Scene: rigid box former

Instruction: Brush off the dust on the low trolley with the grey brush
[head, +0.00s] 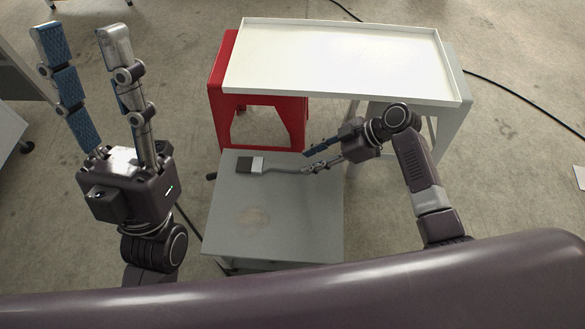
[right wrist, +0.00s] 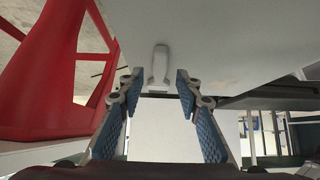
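The low trolley (head: 310,225) has a grey top with a faint tan dust patch (head: 252,216) near its middle left. The grey brush (head: 285,170) lies at the far side of the top, its dark bristles and pale ferrule to the left, its handle to the right. My right gripper (head: 304,162) is low over the trolley at the handle's end. In the right wrist view its fingers (right wrist: 155,82) are apart, with a pale slim shape, seemingly the handle (right wrist: 160,66), between them and not clamped. My left gripper (head: 82,36) is open and empty, pointing up, left of the trolley.
Behind the trolley, a white tray (head: 340,55) with a raised rim rests across a red stool (head: 218,95) and a grey stool (head: 447,92). A black cable (head: 510,92) lies on the floor at the right. The trolley's front half is clear apart from the dust.

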